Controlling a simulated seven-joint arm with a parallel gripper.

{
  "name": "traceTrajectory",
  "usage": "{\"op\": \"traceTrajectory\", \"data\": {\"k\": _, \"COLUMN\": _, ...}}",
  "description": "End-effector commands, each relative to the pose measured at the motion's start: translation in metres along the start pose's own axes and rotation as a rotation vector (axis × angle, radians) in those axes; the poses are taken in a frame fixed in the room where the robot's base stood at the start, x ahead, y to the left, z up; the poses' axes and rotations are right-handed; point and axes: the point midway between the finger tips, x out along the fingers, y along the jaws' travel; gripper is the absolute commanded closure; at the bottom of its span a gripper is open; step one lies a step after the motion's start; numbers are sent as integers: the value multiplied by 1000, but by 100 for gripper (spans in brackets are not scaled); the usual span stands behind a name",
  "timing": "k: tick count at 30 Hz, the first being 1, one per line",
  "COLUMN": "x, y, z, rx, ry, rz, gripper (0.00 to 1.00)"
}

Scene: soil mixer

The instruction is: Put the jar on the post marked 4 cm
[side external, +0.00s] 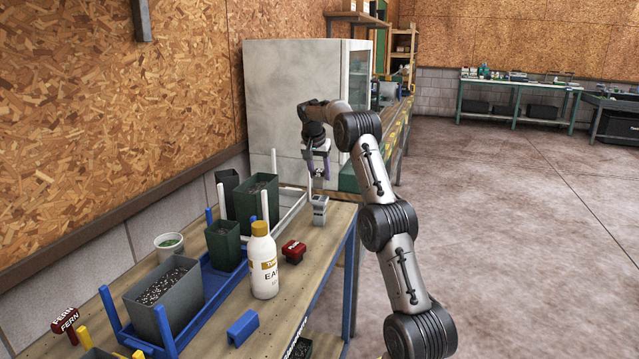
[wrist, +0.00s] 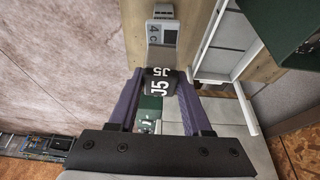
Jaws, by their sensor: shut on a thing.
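My gripper (side external: 318,174) is shut on a small dark jar (wrist: 160,82) whose black face reads J5 in white. The purple fingers press on it from both sides. A grey post (side external: 320,211) with a label stands on the wooden bench below my gripper in the side external view. In the wrist view the post (wrist: 161,55) shows a 4 and part of a C, the rest cut off or too small to read. In the side view the jar is too small to make out clearly.
A white-framed rack (side external: 290,212) and a dark green pot (side external: 257,205) stand left of the post. The bench's right edge (side external: 335,262) is close.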

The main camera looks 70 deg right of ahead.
Motion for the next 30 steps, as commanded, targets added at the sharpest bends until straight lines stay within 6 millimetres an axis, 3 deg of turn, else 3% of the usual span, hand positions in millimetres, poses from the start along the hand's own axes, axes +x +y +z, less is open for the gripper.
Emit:
{"op": "traceTrajectory", "data": {"k": 8, "x": 31, "y": -1, "z": 10, "rx": 0, "ry": -1, "rz": 1, "gripper": 100}}
{"op": "traceTrajectory", "data": {"k": 20, "x": 36, "y": -2, "z": 12, "rx": -1, "ry": 0, "rz": 1, "gripper": 100}}
{"op": "traceTrajectory", "data": {"k": 21, "x": 36, "y": -2, "z": 12, "rx": -1, "ry": 0, "rz": 1, "gripper": 44}}
{"op": "traceTrajectory", "data": {"k": 25, "x": 36, "y": -2, "z": 12, "rx": 0, "ry": -1, "rz": 1, "gripper": 21}}
{"op": "traceTrajectory", "data": {"k": 30, "x": 35, "y": -2, "z": 12, "rx": 0, "ry": -1, "rz": 1, "gripper": 21}}
